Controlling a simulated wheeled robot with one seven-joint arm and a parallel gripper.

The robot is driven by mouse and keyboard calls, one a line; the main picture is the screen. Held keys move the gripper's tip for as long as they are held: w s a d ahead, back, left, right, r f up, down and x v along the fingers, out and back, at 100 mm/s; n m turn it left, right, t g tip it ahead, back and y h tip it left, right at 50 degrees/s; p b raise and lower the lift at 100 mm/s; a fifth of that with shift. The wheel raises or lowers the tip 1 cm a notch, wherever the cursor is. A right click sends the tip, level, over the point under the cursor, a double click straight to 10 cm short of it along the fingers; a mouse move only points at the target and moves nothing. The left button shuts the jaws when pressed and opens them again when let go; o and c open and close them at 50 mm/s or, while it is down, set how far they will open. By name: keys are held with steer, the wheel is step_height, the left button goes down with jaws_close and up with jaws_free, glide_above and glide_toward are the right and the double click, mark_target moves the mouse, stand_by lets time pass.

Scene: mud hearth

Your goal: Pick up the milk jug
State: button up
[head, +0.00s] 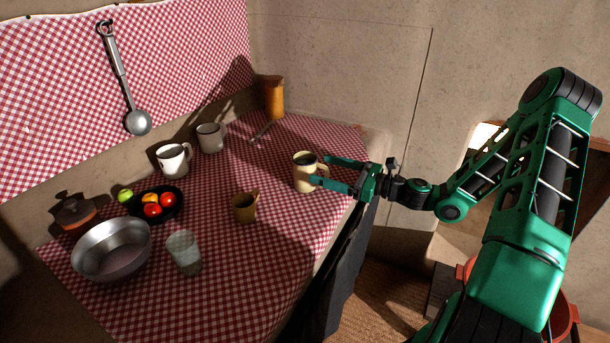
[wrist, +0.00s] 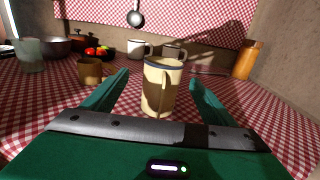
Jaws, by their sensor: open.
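The milk jug, which I take to be the cream one with a dark rim (head: 304,176), stands upright on the checked cloth near the counter's right edge. It also shows in the wrist view (wrist: 161,92), centred between my fingers, with a shadow across its front. My gripper (head: 319,169) is open and level, coming from the right, with its fingertips at the jug's near side. In the wrist view both fingers of my gripper (wrist: 159,79) show, with gaps on either side of the jug. I cannot tell how far the fingers reach past it.
A small brown jug (head: 244,207) stands to the left, with a glass (head: 184,252), a metal bowl (head: 112,249) and a dark fruit bowl (head: 157,215) beyond. Two white mugs (head: 174,160) (head: 210,137) and an orange-brown canister (head: 274,98) stand near the wall. Cloth around the cream jug is clear.

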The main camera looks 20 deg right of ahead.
mark_target(315, 164)
steer(key=shift+w+a, duration=0.55)
steer(key=shift+w, duration=0.3)
steer(key=shift+r+x, duration=0.15)
steer(key=shift+x, duration=1.15)
steer(key=shift+r+x, duration=0.1)
steer(key=shift+x, duration=1.25)
steer(key=shift+c, duration=0.6)
steer(key=c, duration=1.4)
steer(key=shift+r, duration=0.1)
